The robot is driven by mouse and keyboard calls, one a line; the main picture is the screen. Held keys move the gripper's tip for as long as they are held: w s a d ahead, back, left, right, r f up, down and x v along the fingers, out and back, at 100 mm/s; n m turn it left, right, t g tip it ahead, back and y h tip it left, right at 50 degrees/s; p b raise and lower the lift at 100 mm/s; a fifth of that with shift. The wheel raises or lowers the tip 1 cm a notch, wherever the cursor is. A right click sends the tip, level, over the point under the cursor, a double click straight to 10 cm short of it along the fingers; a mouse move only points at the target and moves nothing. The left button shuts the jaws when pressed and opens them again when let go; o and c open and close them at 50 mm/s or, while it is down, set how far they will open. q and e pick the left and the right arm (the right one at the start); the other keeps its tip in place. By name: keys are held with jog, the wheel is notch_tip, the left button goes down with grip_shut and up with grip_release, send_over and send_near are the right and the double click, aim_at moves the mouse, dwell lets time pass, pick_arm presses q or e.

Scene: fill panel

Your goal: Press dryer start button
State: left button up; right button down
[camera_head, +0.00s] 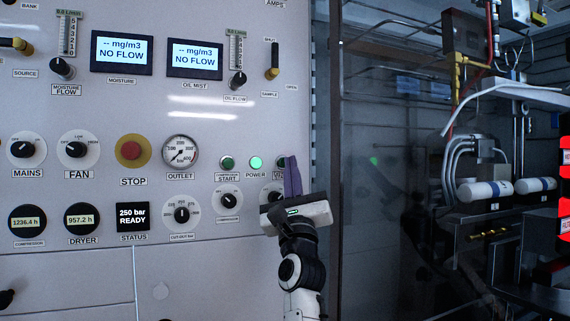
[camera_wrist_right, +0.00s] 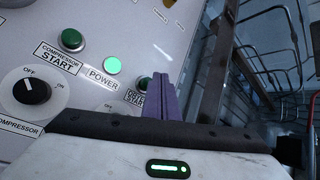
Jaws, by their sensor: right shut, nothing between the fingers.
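The dryer start button (camera_wrist_right: 144,83) is a green round button at the right end of a row on the white panel. Its label (camera_wrist_right: 136,97) is partly covered by my fingers, with "START" readable. In the head view only the left edge of the button (camera_head: 281,161) shows beside my fingers. My right gripper (camera_head: 292,158) is shut and empty, its purple fingers pointing up at the panel. In the wrist view the right gripper's fingertips (camera_wrist_right: 160,76) overlap the button's right side. I cannot tell whether they touch it. My left gripper is not in view.
A lit green power light (camera_head: 256,162) and the green compressor start button (camera_head: 227,163) lie left of the fingers. A compressor knob (camera_head: 228,199) is below them. A red stop button (camera_head: 131,150) is farther left. Dark glass (camera_head: 375,180) stands right of the panel.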

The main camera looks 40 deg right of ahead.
jog(key=shift+w, duration=0.2)
jog(key=shift+w+d, duration=0.1)
jog(key=shift+w, duration=0.15)
jog(key=shift+w+d, duration=0.1)
jog(key=shift+w, duration=0.4)
dwell(0.7)
jog(key=shift+s, duration=0.15)
jog(key=shift+s+a, duration=0.2)
jog(key=shift+s, duration=0.55)
jog(key=shift+s, duration=0.1)
jog(key=s, duration=0.2)
jog(key=s+a, duration=0.1)
jog(key=s, duration=0.1)
jog(key=shift+s, duration=0.35)
jog(key=shift+a+f, duration=0.1)
dwell(0.6)
